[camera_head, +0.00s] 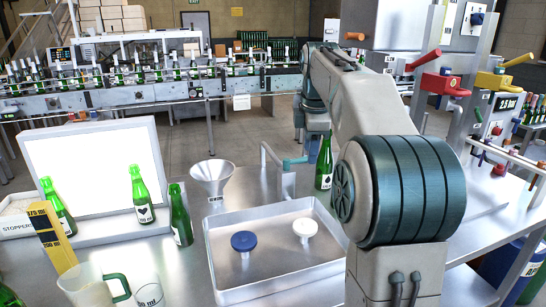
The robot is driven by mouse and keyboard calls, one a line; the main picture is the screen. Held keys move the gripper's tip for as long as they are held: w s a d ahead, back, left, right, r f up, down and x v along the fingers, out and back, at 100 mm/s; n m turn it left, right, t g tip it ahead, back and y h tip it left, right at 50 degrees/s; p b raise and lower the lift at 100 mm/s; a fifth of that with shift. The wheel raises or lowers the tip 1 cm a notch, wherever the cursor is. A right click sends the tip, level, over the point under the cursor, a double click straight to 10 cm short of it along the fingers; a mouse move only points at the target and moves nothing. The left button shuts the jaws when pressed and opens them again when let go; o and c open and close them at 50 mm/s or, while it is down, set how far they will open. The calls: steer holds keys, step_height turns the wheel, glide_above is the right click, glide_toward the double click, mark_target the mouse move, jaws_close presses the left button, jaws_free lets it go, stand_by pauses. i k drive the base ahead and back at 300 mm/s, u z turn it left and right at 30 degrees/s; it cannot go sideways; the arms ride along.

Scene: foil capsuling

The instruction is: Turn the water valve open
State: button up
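No part is clearly marked as the water valve. A red valve body (440,84) with a red-orange lever handle (423,60) sits on the machine at the right. Next to it is a yellow valve body (488,81) with an orange handle (519,59). A bent grey pipe (288,184) with a teal piece near its top stands behind the metal tray. My arm fills the middle right and reaches away from the camera. I cannot make out my gripper; its fingers are hidden behind my arm or too small to tell.
The shallow metal tray (223,272) holds a blue-topped knob (244,241) and a white-topped one (305,229). A funnel (212,176), green bottles (180,214), a light panel (92,170), a yellow block (51,237) and a jug (88,287) crowd the left. A bottling conveyor (150,94) runs behind.

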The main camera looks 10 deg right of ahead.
mark_target(287, 162)
steer(key=u, duration=2.4)
steer(key=k, duration=1.05)
steer(key=z, duration=1.9)
steer(key=i, duration=1)
steer(key=u, duration=0.05)
